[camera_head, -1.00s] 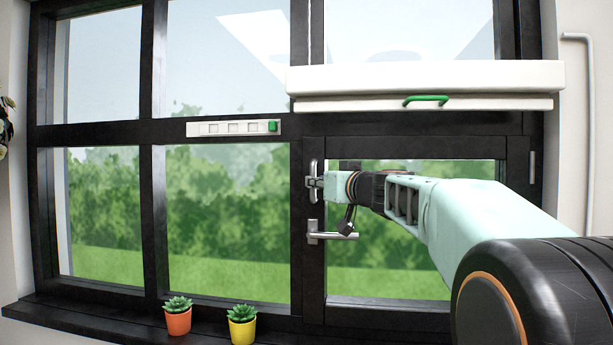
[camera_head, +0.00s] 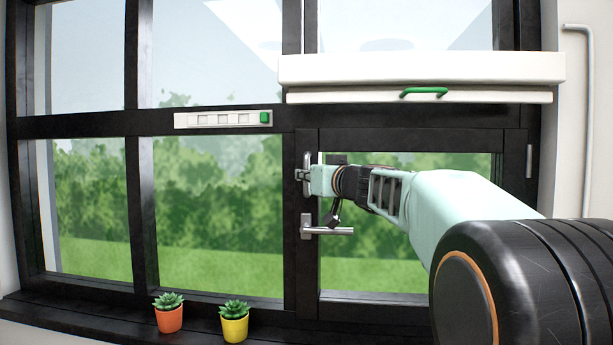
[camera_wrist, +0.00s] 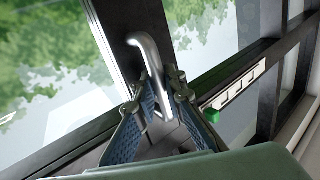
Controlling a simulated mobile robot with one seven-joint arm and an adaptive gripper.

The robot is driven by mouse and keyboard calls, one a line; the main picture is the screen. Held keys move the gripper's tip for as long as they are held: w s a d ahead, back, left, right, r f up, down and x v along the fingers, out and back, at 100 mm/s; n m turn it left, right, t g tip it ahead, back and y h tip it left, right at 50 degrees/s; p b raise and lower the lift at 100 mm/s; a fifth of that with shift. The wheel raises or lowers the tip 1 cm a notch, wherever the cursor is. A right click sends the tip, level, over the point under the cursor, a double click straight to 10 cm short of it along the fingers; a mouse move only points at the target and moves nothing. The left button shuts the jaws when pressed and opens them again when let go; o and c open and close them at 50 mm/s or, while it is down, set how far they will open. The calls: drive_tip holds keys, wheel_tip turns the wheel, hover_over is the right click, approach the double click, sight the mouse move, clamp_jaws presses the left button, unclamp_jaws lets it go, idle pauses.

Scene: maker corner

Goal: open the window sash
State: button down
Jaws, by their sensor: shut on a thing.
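The window sash (camera_head: 410,312) is the black-framed lower right pane. I cannot tell for sure whether it stands slightly off its frame. A silver vertical pull handle (camera_head: 307,160) is on its left stile, and it also shows as a bent bar in the wrist view (camera_wrist: 147,50). My gripper (camera_head: 304,176) is shut on this handle; in the wrist view its two blue-padded fingers (camera_wrist: 158,100) lie on either side of the bar. A silver lever handle (camera_head: 330,231) sits just below, pointing horizontally right. My arm hides part of the sash.
A white blind box (camera_head: 420,70) with a green grip (camera_head: 424,91) hangs above the sash. A white slotted strip (camera_head: 220,119) with a green slider is on the crossbar. Orange (camera_head: 169,319) and yellow (camera_head: 234,328) potted plants stand on the sill (camera_head: 90,318). A pipe (camera_head: 587,110) runs at right.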

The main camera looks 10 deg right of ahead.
drive_tip(key=shift+s, duration=0.1)
drive_tip(key=s+a+n+g+y+b, duration=0.1)
drive_tip(key=s+n+y+b, duration=0.1)
drive_tip(key=s+b, duration=0.5)
drive_tip(key=shift+s+a+y, duration=0.2)
drive_tip(key=shift+s+y, duration=0.2)
drive_tip(key=shift+s, duration=0.7)
drive_tip(key=c, duration=2.3)
unclamp_jaws()
drive_tip(key=shift+o, duration=0.2)
